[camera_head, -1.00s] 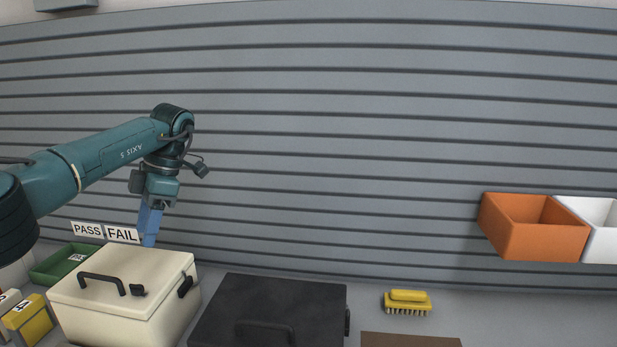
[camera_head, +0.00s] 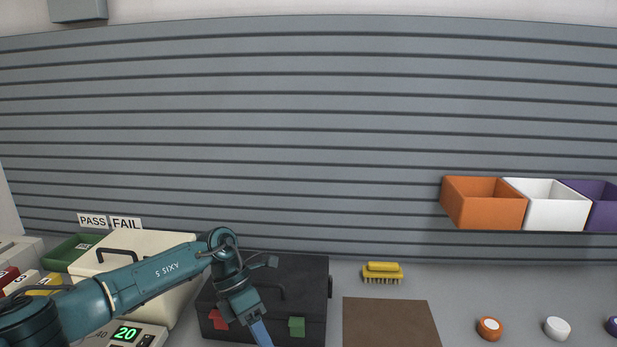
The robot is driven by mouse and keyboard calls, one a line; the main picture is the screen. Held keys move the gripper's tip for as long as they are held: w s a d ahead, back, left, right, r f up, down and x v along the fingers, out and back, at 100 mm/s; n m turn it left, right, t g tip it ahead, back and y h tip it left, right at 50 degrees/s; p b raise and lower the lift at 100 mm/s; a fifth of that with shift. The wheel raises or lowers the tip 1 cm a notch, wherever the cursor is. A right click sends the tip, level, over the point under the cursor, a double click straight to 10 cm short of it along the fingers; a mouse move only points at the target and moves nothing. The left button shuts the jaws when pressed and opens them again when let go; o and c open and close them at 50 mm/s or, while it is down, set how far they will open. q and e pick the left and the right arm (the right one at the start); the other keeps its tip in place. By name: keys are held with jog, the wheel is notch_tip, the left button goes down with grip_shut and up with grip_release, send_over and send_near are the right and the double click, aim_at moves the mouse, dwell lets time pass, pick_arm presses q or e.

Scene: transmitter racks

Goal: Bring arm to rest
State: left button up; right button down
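My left arm reaches in from the lower left, in front of the cream box (camera_head: 150,243) and the black box (camera_head: 296,270). My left gripper (camera_head: 262,334) hangs down in front of the black box at the bottom edge. Its blue fingers are seen edge-on and partly cut off, so I cannot tell whether they are open or shut. My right arm and gripper are not in view.
A brown mat (camera_head: 390,322) and a yellow brush (camera_head: 382,272) lie right of the black box. Orange (camera_head: 480,205), white (camera_head: 545,206) and purple (camera_head: 597,203) bins hang on the slatted wall. A lit display (camera_head: 126,334) reading 20 stands lower left.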

pick_arm(q)
jog(key=s+d+n+t+h, duration=0.2)
jog(key=s+d+n+h, duration=0.4)
jog(key=d, duration=0.3)
jog(key=s+d+n+t+h, duration=0.2)
jog(key=s+d+n+h, duration=0.25)
jog(key=d+h, duration=0.4)
jog(key=a+f+n+t+y, duration=0.45)
jog(key=a+n+t, duration=0.2)
jog(key=n, duration=0.65)
jog(key=a+f+n+t+y, duration=0.4)
jog(key=a+n+t+y, duration=0.3)
jog(key=n, duration=0.6)
jog(key=s+a+f+n+g+y, duration=0.4)
jog(key=s+a+f+n+y, duration=0.1)
jog(key=s+a+f+n, duration=0.4)
jog(key=s+a+f, duration=0.2)
jog(key=s, duration=0.2)
jog(key=shift+f, duration=0.3)
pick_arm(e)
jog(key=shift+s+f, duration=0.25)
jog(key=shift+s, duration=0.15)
